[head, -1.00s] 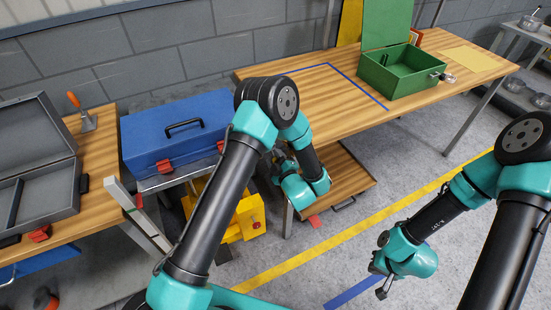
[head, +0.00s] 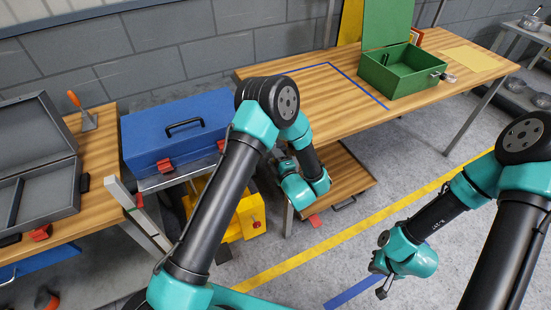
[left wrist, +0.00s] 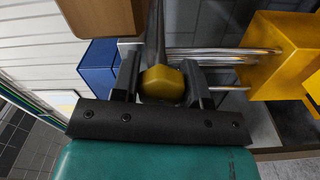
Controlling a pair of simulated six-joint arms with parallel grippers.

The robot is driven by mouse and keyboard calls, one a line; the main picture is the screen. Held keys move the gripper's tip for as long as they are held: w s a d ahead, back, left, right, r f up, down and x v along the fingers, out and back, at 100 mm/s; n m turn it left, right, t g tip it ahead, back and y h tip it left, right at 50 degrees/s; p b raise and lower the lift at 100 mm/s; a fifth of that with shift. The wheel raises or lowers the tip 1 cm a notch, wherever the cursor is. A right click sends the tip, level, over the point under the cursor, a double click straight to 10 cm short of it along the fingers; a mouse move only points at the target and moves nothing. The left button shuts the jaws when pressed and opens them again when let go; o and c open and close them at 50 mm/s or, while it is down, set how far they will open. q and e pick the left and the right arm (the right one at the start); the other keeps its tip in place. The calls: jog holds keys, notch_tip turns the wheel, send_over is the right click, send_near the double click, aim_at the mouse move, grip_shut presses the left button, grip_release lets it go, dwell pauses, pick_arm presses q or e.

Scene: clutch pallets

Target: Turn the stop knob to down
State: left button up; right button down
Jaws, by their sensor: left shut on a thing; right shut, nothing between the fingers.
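My left gripper (head: 280,160) is low beside the wooden bench, to the right of the yellow machine (head: 236,218). In the left wrist view the black fingers of my left gripper (left wrist: 162,78) are shut on a yellow knob (left wrist: 161,86), one finger on each side. A dark bar runs up from the knob. I cannot tell which way the knob is turned, and in the head view my arm hides it. My right gripper (head: 380,290) is shut and empty, above the grey floor at the lower right.
A blue toolbox (head: 180,140) stands left of my left arm. A green open box (head: 400,82) stands on the wooden bench (head: 300,88). In the left wrist view, metal rods (left wrist: 220,55) run to a yellow block (left wrist: 285,55). The floor around my right gripper is clear.

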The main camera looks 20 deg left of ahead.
pick_arm(q)
jog(key=o, duration=0.9)
jog(key=v, duration=1.7)
jog(key=shift+s+d, duration=0.15)
jog(key=shift+d, duration=0.05)
